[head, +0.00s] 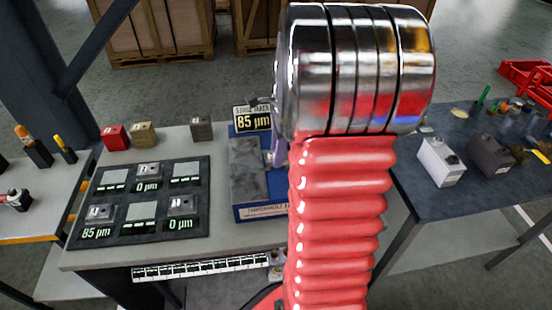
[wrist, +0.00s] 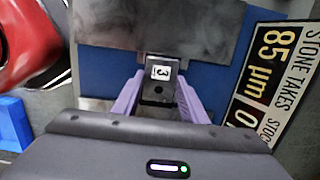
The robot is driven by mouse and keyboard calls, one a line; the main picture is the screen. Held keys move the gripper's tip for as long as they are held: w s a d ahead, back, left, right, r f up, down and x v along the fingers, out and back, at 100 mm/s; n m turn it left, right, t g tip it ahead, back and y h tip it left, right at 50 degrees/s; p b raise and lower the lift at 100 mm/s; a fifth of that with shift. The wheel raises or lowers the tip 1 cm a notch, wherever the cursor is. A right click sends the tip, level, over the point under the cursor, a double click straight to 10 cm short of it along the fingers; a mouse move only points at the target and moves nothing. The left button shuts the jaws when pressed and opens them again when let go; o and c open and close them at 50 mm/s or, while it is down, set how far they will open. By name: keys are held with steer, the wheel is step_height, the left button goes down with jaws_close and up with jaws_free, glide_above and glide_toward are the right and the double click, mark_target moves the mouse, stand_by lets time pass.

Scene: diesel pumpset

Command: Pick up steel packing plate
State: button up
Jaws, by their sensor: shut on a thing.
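My gripper (wrist: 160,92) has its purple fingers shut on a small dark grey steel packing plate (wrist: 158,92) with a white tag reading 3. The plate is in front of a large grey block (wrist: 165,28) on a blue base (wrist: 200,75). I cannot tell whether the plate touches the block. In the head view, my red arm hides most of the gripper and the held plate; a bit of purple finger shows beside the grey block (head: 247,170).
A black panel (head: 160,190) holds several small plates and readouts, 85 µm at lower left. A sign (head: 251,118) reading 85 µm stands behind the block. Red (head: 115,137), tan (head: 143,134) and brown (head: 201,128) blocks stand at the back. A dark table (head: 460,200) is at right.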

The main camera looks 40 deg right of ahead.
jaws_close()
step_height(320, 180, up, 10)
stand_by(0.5)
steer(key=shift+s, duration=0.15)
stand_by(0.4)
